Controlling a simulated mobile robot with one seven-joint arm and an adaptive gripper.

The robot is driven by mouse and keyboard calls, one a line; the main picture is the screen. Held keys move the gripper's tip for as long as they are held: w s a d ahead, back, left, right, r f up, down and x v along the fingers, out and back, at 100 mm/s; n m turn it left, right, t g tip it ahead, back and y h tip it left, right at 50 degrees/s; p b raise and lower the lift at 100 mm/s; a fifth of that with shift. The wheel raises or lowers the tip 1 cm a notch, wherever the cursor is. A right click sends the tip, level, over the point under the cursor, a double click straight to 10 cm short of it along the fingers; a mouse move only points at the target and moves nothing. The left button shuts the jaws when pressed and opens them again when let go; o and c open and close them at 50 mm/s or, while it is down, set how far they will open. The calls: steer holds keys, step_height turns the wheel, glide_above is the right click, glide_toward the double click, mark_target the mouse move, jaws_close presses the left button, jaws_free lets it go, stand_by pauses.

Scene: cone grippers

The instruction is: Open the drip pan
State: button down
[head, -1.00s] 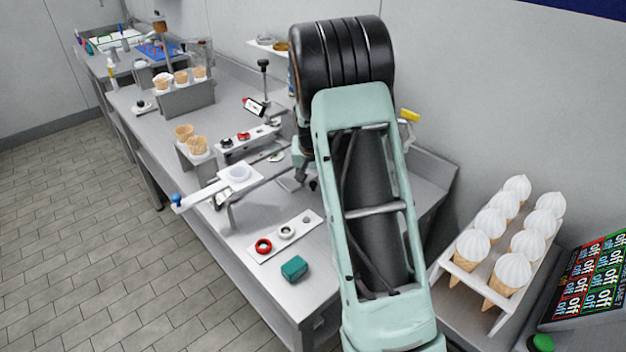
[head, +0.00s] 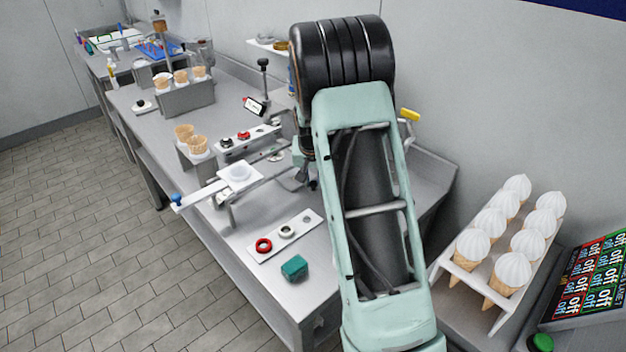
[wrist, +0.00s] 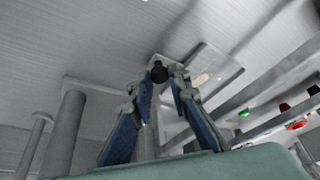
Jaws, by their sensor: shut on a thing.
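In the wrist view, a small dark knob (wrist: 159,73) sits between the fingertips of my gripper (wrist: 161,78), which is shut on it. A flat pale rectangular plate (wrist: 205,72), which looks like the drip pan, lies in the metal surface just beyond the knob. I cannot tell whether the plate has shifted from its seat. In the head view my gripper (head: 302,172) is low over the counter and mostly hidden behind my arm. The pan itself is not clear there.
Close by on the counter (head: 262,292) are a white slide bar (head: 240,176), a strip with red and pale rings (head: 286,232), a green block (head: 294,267) and a knob panel (head: 244,136). A rack of topped cones (head: 505,235) stands at right. The floor at left is clear.

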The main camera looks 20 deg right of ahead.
steer(key=s+d+b, duration=0.1)
steer(key=s+d, duration=0.1)
steer(key=s, duration=0.3)
steer(key=s+d+b, duration=0.2)
steer(key=s, duration=0.2)
steer(key=s+d+b, duration=0.1)
steer(key=s, duration=0.4)
steer(key=shift+s+d+b, duration=0.3)
steer(key=shift+d+b, duration=0.1)
steer(key=c, duration=1.8)
jaws_free()
steer(key=v, duration=1.2)
